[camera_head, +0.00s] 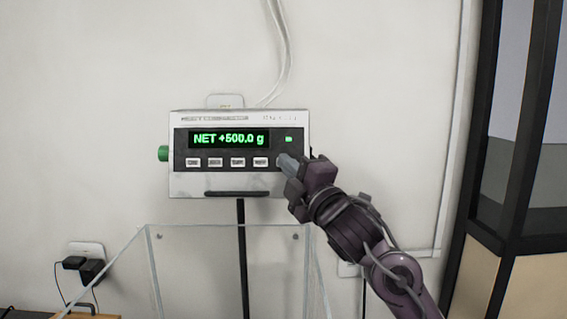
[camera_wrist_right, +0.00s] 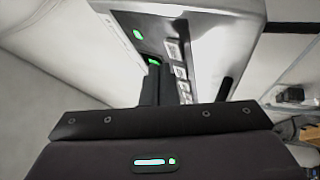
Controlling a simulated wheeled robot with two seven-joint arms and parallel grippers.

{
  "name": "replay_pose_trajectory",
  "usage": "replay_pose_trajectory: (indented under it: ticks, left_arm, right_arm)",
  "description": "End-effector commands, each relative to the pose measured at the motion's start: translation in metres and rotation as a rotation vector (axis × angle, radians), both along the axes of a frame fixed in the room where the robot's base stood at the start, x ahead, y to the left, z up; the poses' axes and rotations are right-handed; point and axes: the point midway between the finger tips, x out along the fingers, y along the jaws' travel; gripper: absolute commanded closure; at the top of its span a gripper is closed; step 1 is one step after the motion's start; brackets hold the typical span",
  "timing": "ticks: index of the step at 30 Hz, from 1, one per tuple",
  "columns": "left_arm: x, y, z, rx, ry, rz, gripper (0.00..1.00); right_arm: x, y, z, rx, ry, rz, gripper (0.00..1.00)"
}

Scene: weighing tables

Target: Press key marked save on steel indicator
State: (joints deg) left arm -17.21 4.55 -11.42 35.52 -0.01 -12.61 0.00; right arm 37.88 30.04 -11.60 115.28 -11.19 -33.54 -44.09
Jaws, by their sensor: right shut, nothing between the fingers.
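The steel indicator (camera_head: 240,180) is mounted upright on a dark post against the wall in the head view. Its display reads NET +500.0 g in green, with a row of several pale keys (camera_head: 215,162) below it; their labels are too small to read surely. My right gripper (camera_head: 283,162) is shut and empty, its tips at the right end of the key row, covering that spot. Whether it touches the panel I cannot tell. In the right wrist view the indicator (camera_wrist_right: 205,40) shows at a steep angle, with the gripper fingers (camera_wrist_right: 157,85) in front of its face. My left gripper is not in view.
A clear-walled box (camera_head: 185,245) stands below the indicator. A green knob (camera_head: 163,153) sticks out of the indicator's left side. A wall socket with black plugs (camera_head: 88,266) is at lower left, and a dark-framed cabinet (camera_head: 500,190) at right.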

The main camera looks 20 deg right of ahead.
Motion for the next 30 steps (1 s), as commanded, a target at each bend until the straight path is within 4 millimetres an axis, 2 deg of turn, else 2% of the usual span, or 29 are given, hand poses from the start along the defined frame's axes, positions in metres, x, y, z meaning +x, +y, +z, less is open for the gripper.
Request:
replay_pose_trajectory:
  ticks: [30]
  left_arm:
    - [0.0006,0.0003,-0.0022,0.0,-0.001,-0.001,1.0]
  right_arm:
    - [0.009,-0.0026,-0.0025,0.0,0.0,0.0,1.0]
